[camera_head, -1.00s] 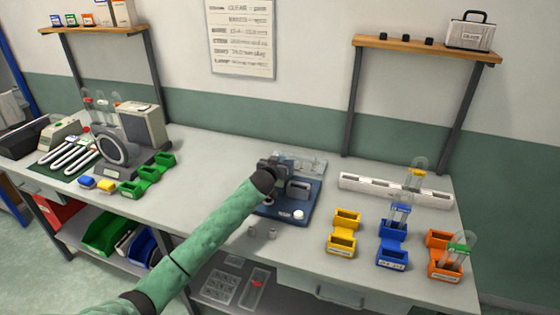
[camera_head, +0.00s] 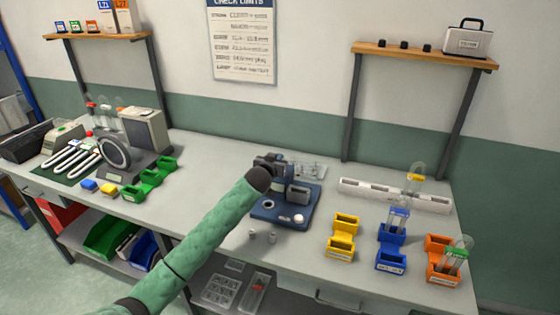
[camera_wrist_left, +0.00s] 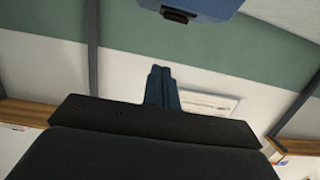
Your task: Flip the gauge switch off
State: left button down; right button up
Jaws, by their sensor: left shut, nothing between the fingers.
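A blue unit (camera_head: 312,203) with a grey block, a dark ring and a white round knob (camera_head: 298,218) sits on the bench in the middle. It appears to be the gauge, but I cannot make out its switch. My left gripper (camera_head: 268,160) is over the back left of this unit, partly hidden by its own wrist. In the left wrist view its fingers (camera_wrist_left: 162,88) are shut together and empty. A blue block with a dark part beneath (camera_wrist_left: 205,8) shows at the top edge there, apart from the fingertips. My right gripper is not in view.
Yellow (camera_head: 341,242), blue (camera_head: 390,259) and orange (camera_head: 442,268) holders stand at the right, some with tubes. A long white rack (camera_head: 360,187) lies behind them. Two small grey pieces lie before the unit.

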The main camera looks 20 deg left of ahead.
pick_arm(q)
jog(key=s+r+b, duration=0.2)
jog(key=s, duration=0.4)
jog(key=shift+r, duration=0.2)
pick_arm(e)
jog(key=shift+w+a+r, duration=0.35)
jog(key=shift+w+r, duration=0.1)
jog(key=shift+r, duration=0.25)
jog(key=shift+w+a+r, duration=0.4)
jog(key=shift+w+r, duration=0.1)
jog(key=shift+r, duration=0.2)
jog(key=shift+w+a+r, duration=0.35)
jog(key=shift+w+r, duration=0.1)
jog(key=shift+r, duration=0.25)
pick_arm(q)
jog(key=shift+a+f, duration=0.1)
